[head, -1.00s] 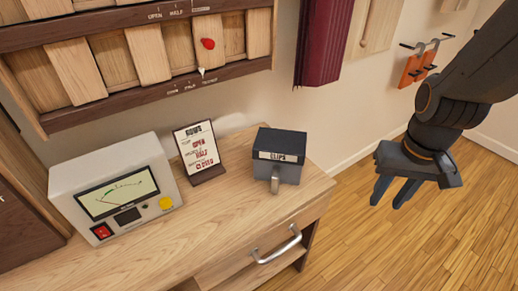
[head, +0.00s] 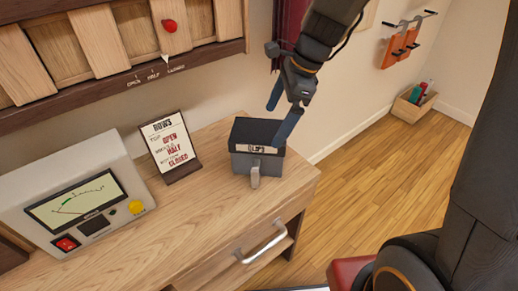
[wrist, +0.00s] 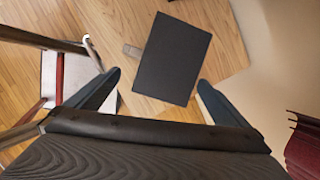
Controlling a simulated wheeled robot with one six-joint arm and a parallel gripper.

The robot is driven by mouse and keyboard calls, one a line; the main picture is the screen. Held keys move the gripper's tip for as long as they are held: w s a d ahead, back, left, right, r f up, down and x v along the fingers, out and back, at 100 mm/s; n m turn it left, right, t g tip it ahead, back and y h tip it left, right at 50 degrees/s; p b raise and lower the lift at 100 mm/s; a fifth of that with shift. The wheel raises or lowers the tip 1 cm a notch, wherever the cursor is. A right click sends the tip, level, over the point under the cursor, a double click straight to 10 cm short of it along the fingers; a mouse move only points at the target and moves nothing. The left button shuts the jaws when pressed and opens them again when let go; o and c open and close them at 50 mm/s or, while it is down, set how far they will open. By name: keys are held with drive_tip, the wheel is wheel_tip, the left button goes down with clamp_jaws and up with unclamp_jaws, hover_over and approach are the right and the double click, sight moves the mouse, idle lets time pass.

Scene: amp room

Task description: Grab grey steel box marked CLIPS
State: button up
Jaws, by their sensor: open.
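The grey steel box marked CLIPS (head: 257,160) stands on the right end of the wooden cabinet top, with its label and a handle on the front side. In the wrist view its dark lid (wrist: 172,58) lies ahead of the fingers, with the handle tab to its left. My gripper (head: 279,121) is open and empty, above the box and over its right side in the head view. One finger overlaps the box's right edge in that view. In the wrist view the box lies between the lines of the two fingers, apart from both.
A sign card (head: 170,146) stands left of the box, and a meter unit (head: 75,197) stands farther left. The cabinet top (head: 215,200) is clear in front of the box. A drawer handle (head: 262,244) juts out below. A wall rack (head: 120,50) hangs behind.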

sight(260, 130)
drive_tip(key=shift+w+a+r+m+y, duration=0.1)
drive_tip(key=shift+w+a+m+y, duration=0.2)
drive_tip(key=shift+w+a+m, duration=0.6)
drive_tip(key=shift+a+f+m, duration=0.1)
drive_tip(key=shift+f+m, duration=0.1)
drive_tip(key=shift+m, duration=0.1)
drive_tip(key=shift+x, duration=3.55)
drive_tip(key=shift+w, duration=0.15)
drive_tip(key=shift+d+f+p, duration=0.25)
drive_tip(key=shift+f+p, duration=0.05)
drive_tip(key=c, duration=1.7)
drive_tip(key=shift+o, duration=0.2)
drive_tip(key=shift+r, duration=0.1)
